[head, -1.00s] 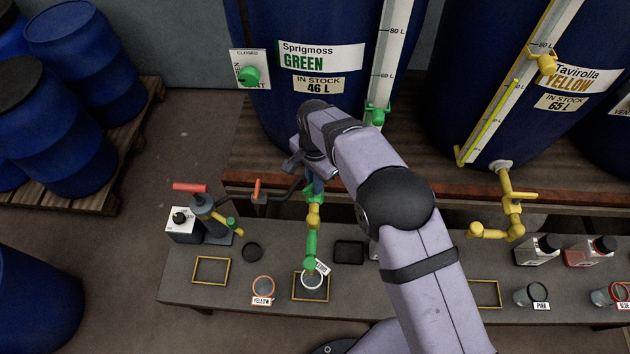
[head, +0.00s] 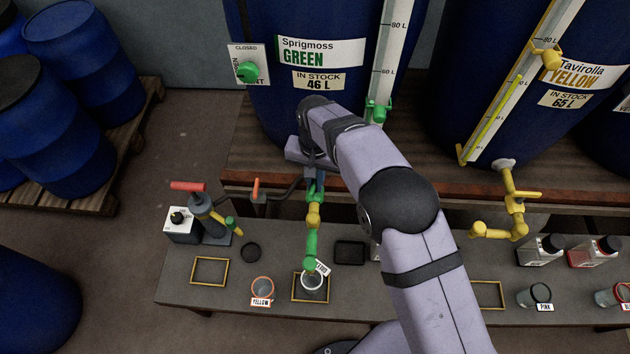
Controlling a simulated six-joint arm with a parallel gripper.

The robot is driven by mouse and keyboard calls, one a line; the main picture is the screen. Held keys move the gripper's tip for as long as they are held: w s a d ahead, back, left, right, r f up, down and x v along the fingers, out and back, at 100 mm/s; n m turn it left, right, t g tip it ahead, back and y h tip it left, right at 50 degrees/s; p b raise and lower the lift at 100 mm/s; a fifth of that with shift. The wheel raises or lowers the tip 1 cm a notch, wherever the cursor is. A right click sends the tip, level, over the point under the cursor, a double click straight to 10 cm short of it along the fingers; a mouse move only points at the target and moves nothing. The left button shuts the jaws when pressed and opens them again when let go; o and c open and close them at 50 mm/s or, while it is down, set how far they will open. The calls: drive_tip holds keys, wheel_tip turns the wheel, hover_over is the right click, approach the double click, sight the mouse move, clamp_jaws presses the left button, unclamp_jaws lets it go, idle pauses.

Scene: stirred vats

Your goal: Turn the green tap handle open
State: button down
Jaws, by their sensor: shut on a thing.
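The green vat's tap (head: 311,245) hangs down at centre, a green pipe with a yellow joint partway along it. My gripper (head: 316,182) is at the top of this tap, shut on the green tap handle. The handle is mostly hidden by my gripper and wrist, so its exact angle cannot be told. A clear cup with a pale rim and a white tag (head: 312,282) stands under the spout, within a yellow-outlined square. No stream from the spout can be made out. The green vat (head: 262,110) is labelled Sprigmoss GREEN, 46 L.
A green vent knob (head: 247,72) is on the vat's left. An orange-rimmed cup (head: 262,286) tagged YELLOW stands left of the spout. A grey pump with a red handle (head: 188,186) is further left. The yellow vat's tap (head: 510,205) juts out at right.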

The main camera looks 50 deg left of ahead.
drive_tip(key=shift+n, duration=1.2)
drive_tip(key=c, duration=1.8)
unclamp_jaws()
drive_tip(key=shift+r+b, duration=1)
drive_tip(key=shift+r, duration=2.7)
